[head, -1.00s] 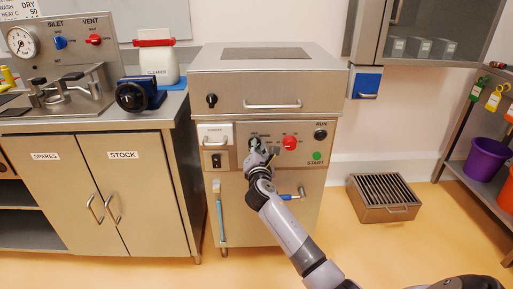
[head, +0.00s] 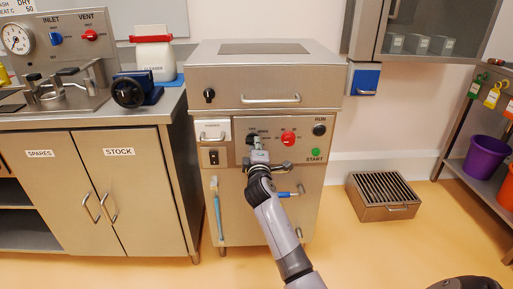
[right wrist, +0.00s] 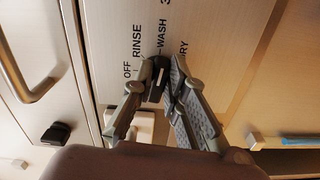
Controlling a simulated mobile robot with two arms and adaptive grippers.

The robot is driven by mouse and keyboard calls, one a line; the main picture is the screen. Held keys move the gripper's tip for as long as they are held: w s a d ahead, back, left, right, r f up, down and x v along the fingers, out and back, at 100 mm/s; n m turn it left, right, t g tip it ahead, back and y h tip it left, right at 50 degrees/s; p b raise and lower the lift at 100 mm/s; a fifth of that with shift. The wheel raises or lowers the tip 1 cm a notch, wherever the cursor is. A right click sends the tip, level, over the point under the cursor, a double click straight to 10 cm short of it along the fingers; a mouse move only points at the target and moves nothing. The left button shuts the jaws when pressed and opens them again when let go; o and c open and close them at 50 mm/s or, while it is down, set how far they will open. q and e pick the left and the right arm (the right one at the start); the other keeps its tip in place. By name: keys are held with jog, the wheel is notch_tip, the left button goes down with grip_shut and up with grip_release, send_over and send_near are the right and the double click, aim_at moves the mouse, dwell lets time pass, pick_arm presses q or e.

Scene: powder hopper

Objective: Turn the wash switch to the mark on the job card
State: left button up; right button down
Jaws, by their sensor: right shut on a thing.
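The wash switch is a black knob (right wrist: 157,74) with OFF, RINSE, WASH and DRY printed around it in the right wrist view. In the head view the knob (head: 250,138) sits left of the red knob on the front panel. My right gripper (right wrist: 156,80) is shut on the switch, one finger on each side; it also shows in the head view (head: 257,149). The fingers partly cover the knob, so I cannot tell its exact mark. My left gripper is not in view.
The red knob (head: 288,139), the black RUN knob (head: 320,130) and the green START button (head: 315,152) are right of my gripper. A blue-handled valve (head: 288,194) is below. A floor grate box (head: 384,195) stands to the right.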

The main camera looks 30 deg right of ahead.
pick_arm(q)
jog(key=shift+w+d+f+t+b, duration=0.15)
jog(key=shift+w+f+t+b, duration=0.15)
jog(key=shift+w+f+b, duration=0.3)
pick_arm(e)
jog(key=shift+w+a+f+m, duration=0.1)
jog(key=shift+f+m, duration=0.05)
jog(key=shift+m, duration=1.1)
jog(key=shift+s+f+m, duration=0.1)
jog(key=shift+f+m, duration=0.05)
jog(key=shift+m, duration=1.15)
jog(key=shift+w+a+f+m, duration=0.1)
jog(key=shift+f+m, duration=0.05)
jog(key=shift+m, duration=1.1)
jog(key=c, duration=1.6)
grip_release()
jog(key=shift+r, duration=0.1)
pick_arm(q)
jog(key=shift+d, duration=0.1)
